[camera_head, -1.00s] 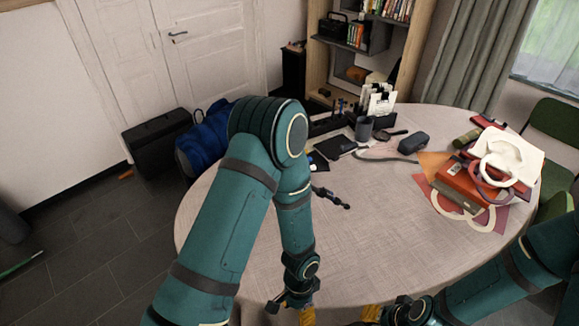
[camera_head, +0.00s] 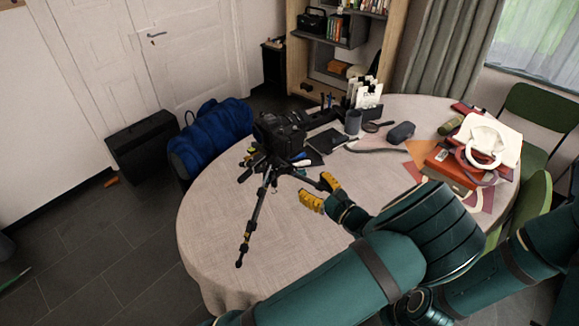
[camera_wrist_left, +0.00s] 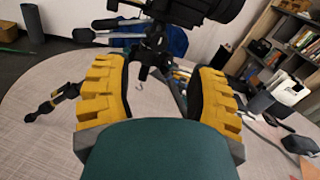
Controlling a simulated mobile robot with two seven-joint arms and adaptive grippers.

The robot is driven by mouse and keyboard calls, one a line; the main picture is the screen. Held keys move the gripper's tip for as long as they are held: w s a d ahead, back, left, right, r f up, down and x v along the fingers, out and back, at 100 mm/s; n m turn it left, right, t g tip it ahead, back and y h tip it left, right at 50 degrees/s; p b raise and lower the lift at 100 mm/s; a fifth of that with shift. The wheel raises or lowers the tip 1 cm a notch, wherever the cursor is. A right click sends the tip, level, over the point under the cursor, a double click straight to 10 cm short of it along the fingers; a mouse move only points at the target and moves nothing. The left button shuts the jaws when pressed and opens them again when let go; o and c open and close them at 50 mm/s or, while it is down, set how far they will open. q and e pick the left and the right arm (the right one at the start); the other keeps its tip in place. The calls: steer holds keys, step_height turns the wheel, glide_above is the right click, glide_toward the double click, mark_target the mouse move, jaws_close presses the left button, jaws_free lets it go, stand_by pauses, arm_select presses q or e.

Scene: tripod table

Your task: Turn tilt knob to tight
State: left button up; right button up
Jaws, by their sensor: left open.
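A black camera (camera_head: 280,133) sits on top of a small black tripod (camera_head: 262,205) on the table, its legs spread. In the left wrist view, the tripod head (camera_wrist_left: 156,40) rises under the camera body (camera_wrist_left: 200,10), straight ahead between my fingers. A dark handle-like part sticks out to the left there. I cannot pick out the tilt knob for certain. My left gripper (camera_head: 313,187) has yellow fingers spread apart, to the right of the tripod and pointing at it. It also shows in the left wrist view (camera_wrist_left: 158,70), with nothing held. My right gripper is out of view.
The round table (camera_head: 215,230) has bare cloth at its front left. Behind the tripod are a dark cup (camera_head: 353,122) and a black tablet (camera_head: 327,140). A blue bag (camera_head: 212,135) stands beyond the left edge.

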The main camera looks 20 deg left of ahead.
mark_target(294, 171)
arm_select(q)
steer(key=x, duration=1)
steer(key=shift+a, duration=0.15)
steer(key=shift+c, duration=0.5)
steer(key=shift+f, duration=0.1)
jaws_close()
